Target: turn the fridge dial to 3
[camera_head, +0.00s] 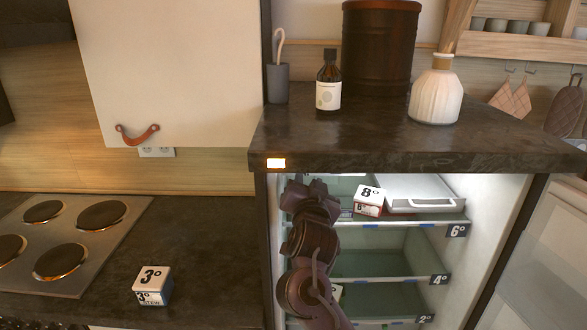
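The fridge (480,200) stands open under the dark counter, its lit inside showing. My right gripper (312,186) is inside its upper left part, below the counter's front edge. My own wrist hides most of the fingers, so I cannot tell whether they are open or shut, or whether they touch anything. I cannot make out the dial; the area around my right gripper is partly hidden. My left gripper is not in view.
Fridge shelves carry tags 6° (457,230), 4° (439,280) and 2°. A box marked 8° (369,200) sits beside a white drawer (418,193). A 3° box (153,284) stands on the lower counter near the hob (60,262). The fridge door (550,265) hangs open at right.

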